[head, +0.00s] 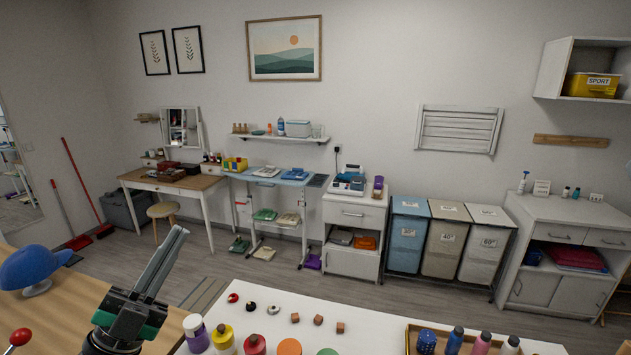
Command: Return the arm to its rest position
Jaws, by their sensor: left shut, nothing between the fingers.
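My left gripper (166,258) shows at the lower left of the head view. Its long grey fingers are shut together, point up and to the right, and hold nothing. It is raised above the front edge of the room's near tables, left of the white table. My right gripper is not in this view.
A wooden table (65,316) with a blue cap (33,266) lies at the left. The white table (385,335) at the front holds small knobs, several bottles, colored pots and a wooden tray (408,342). Open floor (290,280) lies behind, before the laundry bins (445,244).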

